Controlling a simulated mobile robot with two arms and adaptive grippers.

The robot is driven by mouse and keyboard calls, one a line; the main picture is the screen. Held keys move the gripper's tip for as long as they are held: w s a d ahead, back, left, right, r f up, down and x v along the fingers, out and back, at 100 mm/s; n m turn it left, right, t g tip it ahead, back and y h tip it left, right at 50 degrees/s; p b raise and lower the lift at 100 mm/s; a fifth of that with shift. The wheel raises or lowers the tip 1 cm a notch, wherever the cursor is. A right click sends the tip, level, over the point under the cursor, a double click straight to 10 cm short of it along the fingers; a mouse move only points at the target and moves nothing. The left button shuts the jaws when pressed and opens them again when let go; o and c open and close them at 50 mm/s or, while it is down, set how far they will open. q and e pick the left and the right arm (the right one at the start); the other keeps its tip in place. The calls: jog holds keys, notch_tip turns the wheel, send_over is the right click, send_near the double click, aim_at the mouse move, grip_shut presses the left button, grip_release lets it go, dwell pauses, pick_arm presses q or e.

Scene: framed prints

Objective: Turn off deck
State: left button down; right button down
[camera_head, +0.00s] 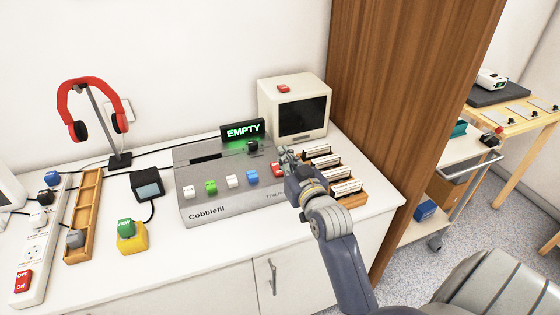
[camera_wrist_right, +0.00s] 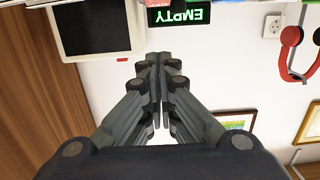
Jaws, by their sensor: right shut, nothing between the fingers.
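The deck (camera_head: 206,208) is a grey box marked "Cobblefil" on the white counter. Its raised display (camera_head: 243,131) glows green with "EMPTY"; the display also shows upside down in the wrist view (camera_wrist_right: 178,14). Along its front is a row of coloured keys: white, green (camera_head: 211,187), white, blue (camera_head: 252,177) and red (camera_head: 276,169). A black knob (camera_head: 252,146) sits below the display. My right gripper (camera_head: 284,156) is shut and empty at the deck's right end, close to the red key; I cannot tell whether they touch. My left gripper is out of view.
A small cream monitor (camera_head: 302,107) with a red button on top stands behind my right gripper. A wooden rack of cards (camera_head: 349,198) is to its right. A power strip (camera_head: 33,245), wooden tray (camera_head: 84,215), yellow-green switch box (camera_head: 131,236) and red headphones (camera_head: 88,85) stand left.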

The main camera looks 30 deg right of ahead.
aim_at(280, 171)
jog(key=x, duration=0.3)
jog(key=shift+w, duration=0.2)
jog(key=f, duration=0.2)
jog(key=shift+w+d+f, duration=0.1)
jog(key=shift+w+f, duration=0.15)
jog(key=shift+f, duration=0.1)
jog(key=shift+w+f, duration=0.1)
jog(key=shift+f, duration=0.55)
